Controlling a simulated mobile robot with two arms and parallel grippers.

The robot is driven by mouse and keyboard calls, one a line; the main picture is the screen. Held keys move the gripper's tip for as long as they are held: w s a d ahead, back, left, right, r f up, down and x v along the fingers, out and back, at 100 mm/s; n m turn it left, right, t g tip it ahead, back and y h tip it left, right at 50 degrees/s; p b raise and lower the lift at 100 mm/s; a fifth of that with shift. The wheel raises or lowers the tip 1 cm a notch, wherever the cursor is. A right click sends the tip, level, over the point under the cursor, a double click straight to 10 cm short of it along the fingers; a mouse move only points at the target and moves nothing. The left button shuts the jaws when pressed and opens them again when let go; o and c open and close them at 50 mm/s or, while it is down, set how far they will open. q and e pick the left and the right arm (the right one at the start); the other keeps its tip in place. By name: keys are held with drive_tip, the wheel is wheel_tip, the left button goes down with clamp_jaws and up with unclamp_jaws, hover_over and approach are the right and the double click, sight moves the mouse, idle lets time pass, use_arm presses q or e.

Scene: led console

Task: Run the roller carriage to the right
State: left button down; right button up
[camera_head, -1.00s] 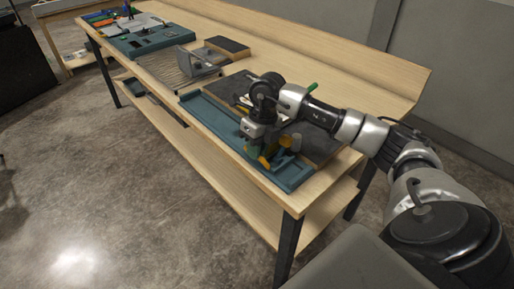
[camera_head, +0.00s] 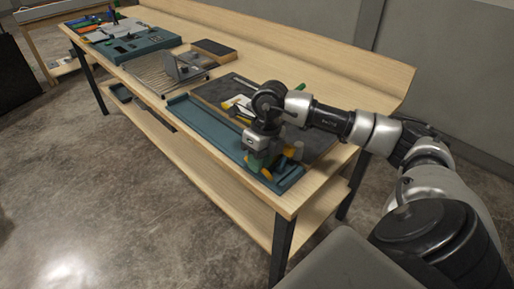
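A long teal tray-like base (camera_head: 205,124) lies along the front edge of the wooden bench. Near its right end is a small green and yellow piece (camera_head: 258,162), which looks like the roller carriage. My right gripper (camera_head: 257,158) points down at this piece from above, and its fingers overlap it in the picture. The fingers are too small and too covered to tell whether they are closed on it. My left gripper is not in view.
A dark mat (camera_head: 242,90) with small tools lies behind the base. A wire rack with a grey bracket (camera_head: 187,67), a dark wood-edged tray (camera_head: 213,49) and a teal console (camera_head: 140,46) stand farther left.

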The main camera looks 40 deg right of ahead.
drive_tip(key=shift+o, duration=1.1)
drive_tip(key=shift+s+r, duration=0.1)
drive_tip(key=shift+s, duration=0.05)
drive_tip(key=shift+r, duration=0.15)
drive_tip(key=b+v, duration=0.1)
drive_tip(key=v, duration=0.9)
drive_tip(key=shift+r, duration=0.25)
